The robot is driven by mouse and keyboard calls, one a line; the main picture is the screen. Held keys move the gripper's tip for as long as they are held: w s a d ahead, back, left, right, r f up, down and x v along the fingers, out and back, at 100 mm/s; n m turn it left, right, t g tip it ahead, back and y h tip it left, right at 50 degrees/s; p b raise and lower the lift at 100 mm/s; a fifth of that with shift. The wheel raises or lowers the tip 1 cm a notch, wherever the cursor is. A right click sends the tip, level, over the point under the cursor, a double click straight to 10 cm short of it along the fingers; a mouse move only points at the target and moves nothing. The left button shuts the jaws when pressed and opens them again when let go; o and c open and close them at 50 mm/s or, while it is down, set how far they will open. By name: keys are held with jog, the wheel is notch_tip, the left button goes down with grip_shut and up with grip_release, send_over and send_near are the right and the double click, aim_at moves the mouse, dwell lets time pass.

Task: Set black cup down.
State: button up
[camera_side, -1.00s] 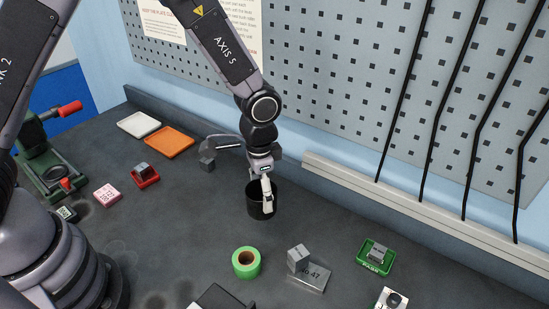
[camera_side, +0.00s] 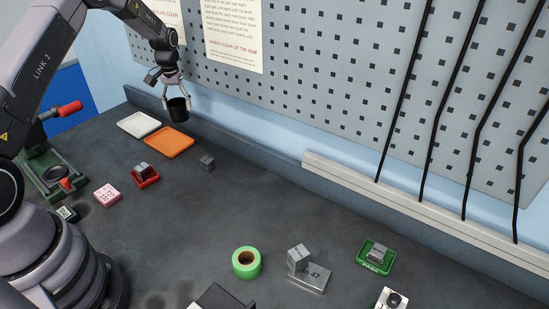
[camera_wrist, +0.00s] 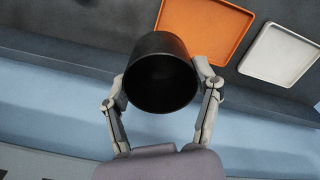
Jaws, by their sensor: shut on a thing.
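The black cup (camera_side: 178,110) is in the side view, held up near the back wall behind the orange tray (camera_side: 169,142). My gripper (camera_side: 176,103) is shut on it, with one finger on each side. The cup looks roughly upright and clear of the bench, though its exact height is hard to tell. In the wrist view the cup (camera_wrist: 162,75) shows its dark open mouth between my two fingers (camera_wrist: 160,92). There the orange tray (camera_wrist: 203,28) lies just beyond the cup, partly covered by it.
A white tray (camera_side: 138,124) lies left of the orange one. A grey block (camera_side: 207,163) stands to its right. A red tray with a block (camera_side: 145,175) and a pink block (camera_side: 107,195) lie nearer.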

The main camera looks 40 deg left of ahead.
jog(key=s+a+n, duration=0.4)
jog(key=s+a, duration=0.3)
jog(key=a, duration=0.6)
jog(key=s+a+n, duration=0.3)
jog(key=s+a, duration=0.5)
jog(key=a, duration=0.5)
jog(key=f, duration=0.6)
jog(key=shift+s+a+f, duration=0.15)
jog(key=shift+a, duration=0.15)
jog(key=shift+f, duration=2.3)
jog(key=shift+f, duration=0.1)
jog(key=o, duration=0.9)
